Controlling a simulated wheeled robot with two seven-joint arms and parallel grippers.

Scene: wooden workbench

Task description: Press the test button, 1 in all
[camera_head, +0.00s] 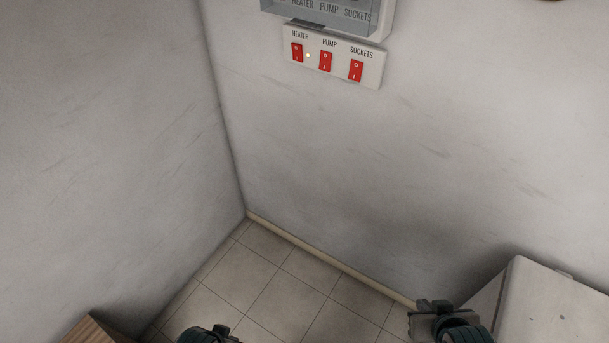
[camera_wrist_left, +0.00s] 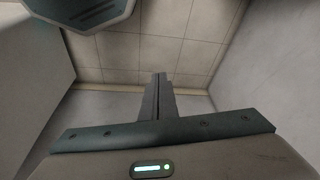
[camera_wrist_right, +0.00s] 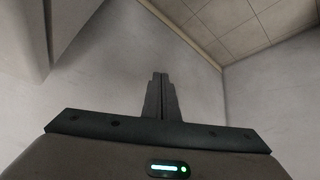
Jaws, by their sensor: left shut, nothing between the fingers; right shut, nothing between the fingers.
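No button marked test can be made out in any view. On the wall in the head view is a white switch plate (camera_head: 341,79) with red rocker switches for heater (camera_head: 297,52), pump (camera_head: 326,61) and sockets (camera_head: 356,70). A small light dot shows beside the heater switch. Above the plate is a box with a clear grey cover (camera_head: 322,15), cut off by the top edge. My right gripper (camera_head: 433,306) is low and far below the plate. Its fingers are shut and empty in the right wrist view (camera_wrist_right: 160,78). My left gripper (camera_head: 222,330) is at the bottom edge; its fingers are shut and empty in the left wrist view (camera_wrist_left: 159,78).
A pale cabinet (camera_head: 555,305) stands at the lower right, near my right gripper. A wooden edge (camera_head: 90,331) shows at the lower left. Two walls meet in a corner above the tiled floor (camera_head: 285,280). The space before the switch plate is clear.

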